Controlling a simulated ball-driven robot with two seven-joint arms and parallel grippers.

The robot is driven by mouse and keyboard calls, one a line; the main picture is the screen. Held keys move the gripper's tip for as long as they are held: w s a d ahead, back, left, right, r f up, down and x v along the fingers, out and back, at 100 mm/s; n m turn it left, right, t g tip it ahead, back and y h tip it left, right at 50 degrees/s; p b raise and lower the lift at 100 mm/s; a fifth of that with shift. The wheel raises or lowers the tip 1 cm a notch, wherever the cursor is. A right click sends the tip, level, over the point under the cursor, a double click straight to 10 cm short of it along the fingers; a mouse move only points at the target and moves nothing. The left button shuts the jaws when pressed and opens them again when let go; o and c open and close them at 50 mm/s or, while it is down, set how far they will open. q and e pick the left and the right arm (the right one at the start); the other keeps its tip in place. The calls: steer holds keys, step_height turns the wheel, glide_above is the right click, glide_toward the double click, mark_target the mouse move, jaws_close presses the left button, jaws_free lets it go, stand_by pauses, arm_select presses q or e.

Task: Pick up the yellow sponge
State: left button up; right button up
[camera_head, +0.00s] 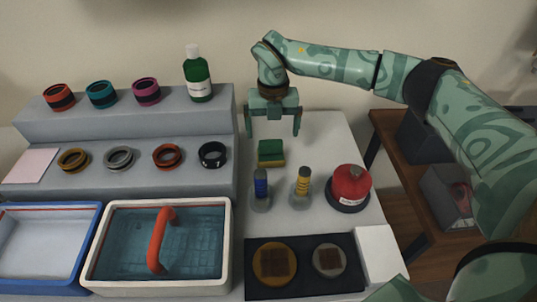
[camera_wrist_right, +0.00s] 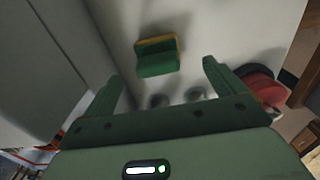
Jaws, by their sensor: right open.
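The sponge (camera_head: 271,153) is a small block with a green top and a yellow lower layer. It lies on the light table behind the two small holders. It also shows in the right wrist view (camera_wrist_right: 158,57), beyond the fingertips and between their lines. My right gripper (camera_head: 273,133) is open and empty, pointing down, above and behind the sponge in the head view. Its two fingers also show in the right wrist view (camera_wrist_right: 162,72), apart from the sponge. My left gripper is not in view.
The grey stepped shelf (camera_head: 215,120) rises close on the left. The table right of the sponge is clear.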

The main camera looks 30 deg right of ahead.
mark_target(271, 140)
steer(key=shift+w+f, duration=0.15)
steer(key=shift+f, duration=0.95)
steer(key=f+b, duration=0.1)
steer(key=f, duration=0.2)
steer(key=f+b, duration=0.1)
steer(key=f, duration=0.1)
steer(key=shift+a+b, duration=0.25)
steer(key=shift+b, duration=0.1)
steer(key=shift+r, duration=0.15)
steer(key=shift+c, duration=0.6)
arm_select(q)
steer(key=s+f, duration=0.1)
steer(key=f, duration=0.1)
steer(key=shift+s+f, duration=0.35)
arm_select(e)
steer(key=c, duration=1)
steer(key=shift+c, duration=0.2)
arm_select(q)
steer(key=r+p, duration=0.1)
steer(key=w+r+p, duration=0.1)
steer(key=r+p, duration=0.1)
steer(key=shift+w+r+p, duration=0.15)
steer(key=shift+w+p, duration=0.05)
steer(key=shift+p, duration=0.1)
arm_select(e)
step_height(271, 140, up, 10)
